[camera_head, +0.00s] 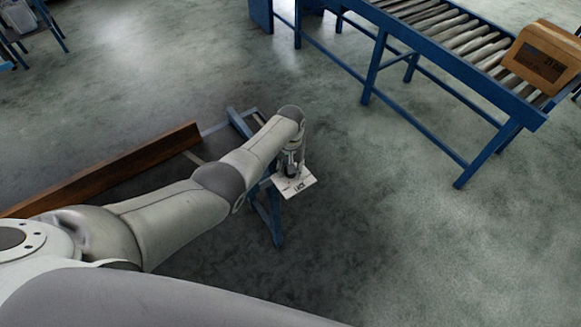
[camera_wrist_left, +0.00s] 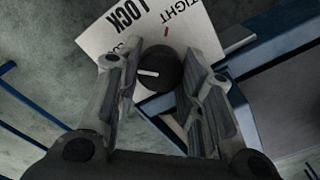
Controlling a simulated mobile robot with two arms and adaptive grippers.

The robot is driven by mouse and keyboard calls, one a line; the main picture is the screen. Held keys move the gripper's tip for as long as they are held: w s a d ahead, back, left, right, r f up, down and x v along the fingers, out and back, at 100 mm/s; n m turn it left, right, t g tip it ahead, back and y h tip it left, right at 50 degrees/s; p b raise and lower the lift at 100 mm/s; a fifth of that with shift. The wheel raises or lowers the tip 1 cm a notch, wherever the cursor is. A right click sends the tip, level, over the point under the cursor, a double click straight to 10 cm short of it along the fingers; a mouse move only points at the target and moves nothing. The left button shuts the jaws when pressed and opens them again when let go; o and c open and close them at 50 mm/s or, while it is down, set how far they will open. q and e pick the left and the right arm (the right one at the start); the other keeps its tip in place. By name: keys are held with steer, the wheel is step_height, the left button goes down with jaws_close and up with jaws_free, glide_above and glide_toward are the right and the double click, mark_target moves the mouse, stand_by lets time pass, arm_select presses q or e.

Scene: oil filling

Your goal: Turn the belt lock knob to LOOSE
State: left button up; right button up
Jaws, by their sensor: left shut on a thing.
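The belt lock knob (camera_wrist_left: 160,70) is a round black knob with a white pointer line. It sits on a white plate (camera_wrist_left: 95,42) lettered LOCK and TIGHT, with another word partly hidden by a finger. A small red mark is beside TIGHT. The pointer line lies nearly level in the left wrist view, not in line with the red mark. My left gripper (camera_wrist_left: 158,82) has its fingers on both sides of the knob and is shut on it. In the head view the left gripper (camera_head: 291,172) is over the plate (camera_head: 304,187), hiding the knob. My right gripper is not in view.
The plate is on a blue frame (camera_head: 271,222) beside a long brown belt or board (camera_head: 120,166). A blue roller conveyor (camera_head: 440,75) with a cardboard box (camera_head: 545,55) is at the upper right. Grey floor right of the plate is clear.

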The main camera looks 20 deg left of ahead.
arm_select(q)
steer(key=o, duration=1.1)
steer(key=shift+c, duration=0.2)
steer(key=shift+r, duration=0.15)
step_height(320, 180, up, 12)
steer(key=shift+f, duration=0.2)
